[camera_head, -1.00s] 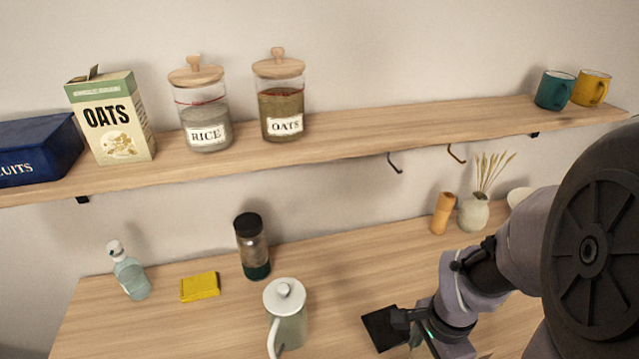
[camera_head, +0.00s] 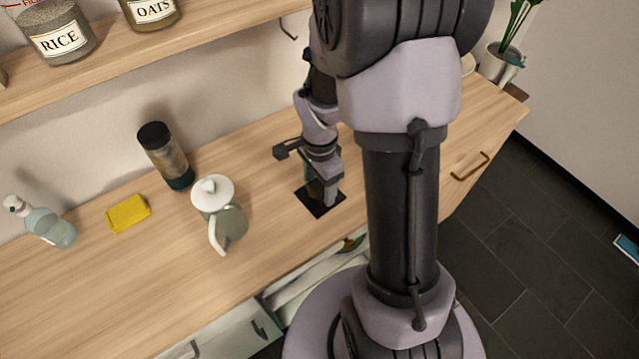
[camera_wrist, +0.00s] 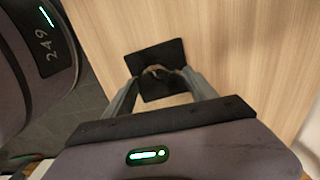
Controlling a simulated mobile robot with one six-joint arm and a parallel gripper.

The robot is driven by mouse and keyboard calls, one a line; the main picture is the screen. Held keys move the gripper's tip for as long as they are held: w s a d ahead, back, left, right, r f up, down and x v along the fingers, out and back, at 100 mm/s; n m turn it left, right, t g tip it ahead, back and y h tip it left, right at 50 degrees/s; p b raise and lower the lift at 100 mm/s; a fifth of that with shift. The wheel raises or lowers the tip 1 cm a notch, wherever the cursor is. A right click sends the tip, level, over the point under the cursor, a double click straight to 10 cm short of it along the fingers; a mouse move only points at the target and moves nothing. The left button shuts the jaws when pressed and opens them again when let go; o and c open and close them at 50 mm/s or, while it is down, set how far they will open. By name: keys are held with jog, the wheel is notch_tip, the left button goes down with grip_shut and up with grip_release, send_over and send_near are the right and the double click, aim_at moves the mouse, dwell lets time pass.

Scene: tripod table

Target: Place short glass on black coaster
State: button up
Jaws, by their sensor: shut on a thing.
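The black coaster (camera_head: 331,207) lies flat on the wooden counter, right of the kettle. My gripper (camera_head: 323,190) points down over it. In the wrist view, my gripper's (camera_wrist: 158,84) two fingers are closed around the short glass (camera_wrist: 157,69), a clear piece whose rim shows between the fingertips. The coaster (camera_wrist: 168,54) lies behind and below the glass, which appears within the coaster's outline. The glass is mostly hidden by the fingers in the head view. I cannot tell whether its base touches the coaster.
A grey-green kettle with a white lid (camera_head: 219,212) stands left of the coaster. Further left are a dark-capped jar (camera_head: 166,157), a yellow sponge (camera_head: 128,213) and a bottle (camera_head: 45,225). The counter front left of the coaster is clear. A shelf (camera_head: 110,66) runs above.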

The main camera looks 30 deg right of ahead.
jog(key=o, duration=1.6)
jog(key=shift+f, duration=0.1)
notch_tip(320, 180, up, 12)
jog(key=p, duration=0.5)
jog(key=s+a+r+n+t, duration=0.2)
jog(key=s+a+r+n, duration=0.1)
jog(key=a+r+n, duration=0.1)
jog(key=s+a+r+n+t+y, duration=0.1)
jog(key=s+a+r+n+t, duration=0.1)
jog(key=s+a+r+n, duration=0.2)
jog(key=s+a+r+n+t+y, duration=0.1)
jog(key=s+a+r+n, duration=0.3)
jog(key=r, duration=0.4)
jog(key=shift+s+a+n+t, duration=0.15)
jog(key=shift+a+n+t, duration=0.35)
jog(key=shift+a, duration=0.75)
notch_tip(320, 180, down, 2)
jog(key=shift+f+b, duration=0.2)
jog(key=shift+b, duration=0.95)
